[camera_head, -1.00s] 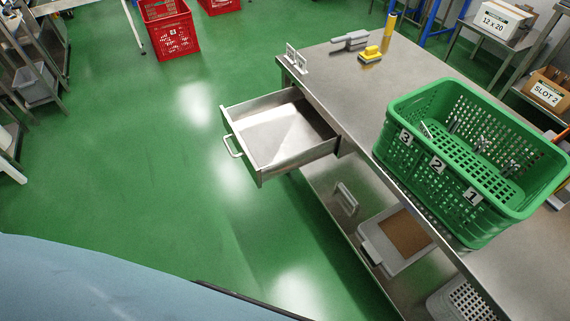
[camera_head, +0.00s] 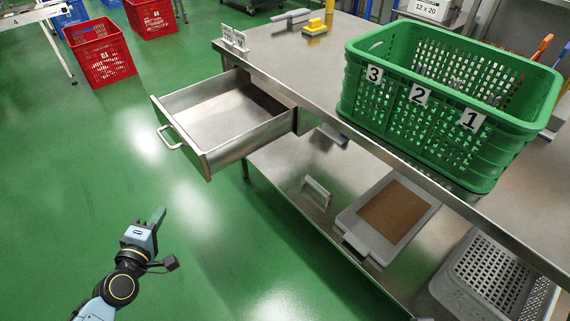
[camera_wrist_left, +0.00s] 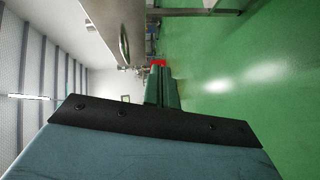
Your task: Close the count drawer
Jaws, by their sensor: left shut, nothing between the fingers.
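The steel count drawer (camera_head: 215,125) stands pulled out of the left end of the steel table, and its inside looks empty. Its bar handle (camera_head: 170,137) is on the front panel. My left gripper (camera_head: 157,215) is shut and empty, below and a little left of the handle in the head view, clear of the drawer. In the left wrist view the green fingers (camera_wrist_left: 162,88) are together, and the drawer's handle (camera_wrist_left: 124,45) shows above and left of them. My right gripper is not in view.
A green crate (camera_head: 385,120) with compartments labelled 3, 2 and 1 stands on the table (camera_head: 290,62). A grey tray (camera_head: 352,222) and a grey basket (camera_head: 450,285) sit on the lower shelf. Red crates (camera_head: 100,70) stand at the back left. Green floor left of the drawer is clear.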

